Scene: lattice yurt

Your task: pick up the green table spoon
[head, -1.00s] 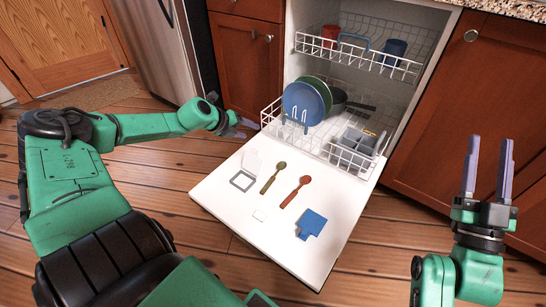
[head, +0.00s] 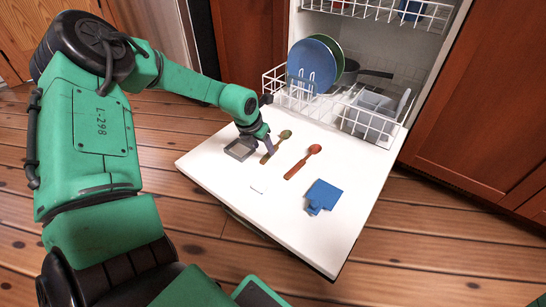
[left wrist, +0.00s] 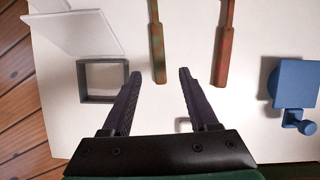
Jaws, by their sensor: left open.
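The green table spoon (head: 276,146) lies flat on the open white dishwasher door, with an olive-green bowl and a mottled green-brown handle. My left gripper (head: 263,145) is over the door, close to the spoon's handle. The spoon's bowl is outside the left wrist view. My right gripper is not in view.
A red spoon (head: 303,162) lies just right of the green one. A blue object (head: 324,195) and a small white piece (head: 259,187) lie nearer the front. A grey-framed box (left wrist: 103,80) with a clear lid is at the left. The lower rack (head: 374,125) holds dishes behind.

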